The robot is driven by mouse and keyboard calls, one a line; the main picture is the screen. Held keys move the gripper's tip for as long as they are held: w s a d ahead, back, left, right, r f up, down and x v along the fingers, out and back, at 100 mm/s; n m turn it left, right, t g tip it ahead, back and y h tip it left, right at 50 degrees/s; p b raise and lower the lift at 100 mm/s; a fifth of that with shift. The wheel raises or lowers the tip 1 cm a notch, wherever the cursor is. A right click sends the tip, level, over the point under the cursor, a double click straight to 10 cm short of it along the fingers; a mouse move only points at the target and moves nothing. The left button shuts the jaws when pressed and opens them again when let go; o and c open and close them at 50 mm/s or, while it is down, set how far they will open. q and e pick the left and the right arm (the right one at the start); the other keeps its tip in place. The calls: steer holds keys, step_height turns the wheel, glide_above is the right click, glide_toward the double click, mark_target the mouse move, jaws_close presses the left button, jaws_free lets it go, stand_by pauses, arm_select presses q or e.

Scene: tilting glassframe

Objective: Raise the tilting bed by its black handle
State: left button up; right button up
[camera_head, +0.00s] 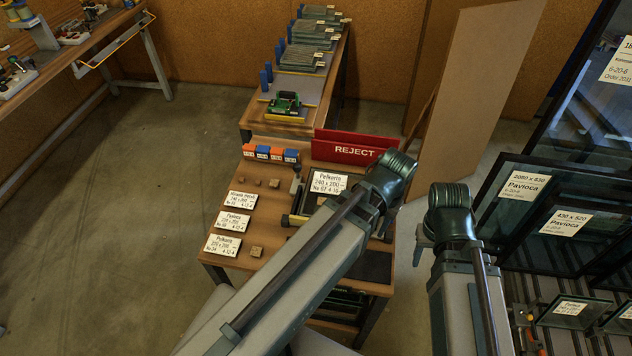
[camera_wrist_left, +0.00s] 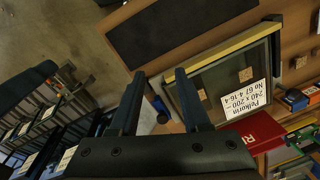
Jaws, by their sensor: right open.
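The tilting bed holds a dark glass pane with a white Pelkoria label (camera_head: 328,183) on the bench, partly hidden by my left arm. Its yellow front edge (camera_wrist_left: 225,50) and label (camera_wrist_left: 240,102) show in the left wrist view. The bed looks flat. A small dark rounded piece (camera_wrist_left: 161,106) stands by its side edge, seen between my left fingers; I cannot tell if it is the black handle. My left gripper (camera_wrist_left: 157,78) is open and empty, beside the bed. My right gripper (camera_head: 419,248) is open, off the bench's right side, partly hidden by its wrist.
A red REJECT bin (camera_head: 356,149) stands behind the bed. Labelled cards (camera_head: 233,221) and small wooden blocks lie at left. A black pad (camera_head: 370,266) lies in front. Glass panes in racks (camera_head: 520,195) stand at right. The floor at left is clear.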

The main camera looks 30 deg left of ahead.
arm_select(q)
steer(key=o, duration=0.3)
steer(key=w+a+r+n+p, duration=0.1)
steer(key=w+a+n, duration=0.3)
steer(key=w+a, duration=0.2)
steer(key=shift+w+a+r+n+h, duration=0.3)
steer(key=shift+w+a+h, duration=0.1)
steer(key=shift+a, duration=0.5)
steer(key=n+t+p, duration=0.2)
steer(key=n+p, duration=0.1)
steer(key=n, duration=0.8)
glide_toward(296, 164)
steer(key=shift+h, duration=0.3)
steer(key=f+b, duration=0.4)
steer(key=w+f+b, duration=0.1)
steer(key=f+b, duration=0.2)
steer(key=b, duration=0.2)
steer(key=f+b, duration=0.4)
steer(key=b, duration=0.1)
steer(key=shift+w+d+f, duration=0.15)
steer(key=shift+w+f, duration=0.15)
steer(key=shift+w, duration=0.05)
steer(key=shift+r, duration=0.1)
steer(key=shift+c, duration=0.3)
jaws_close()
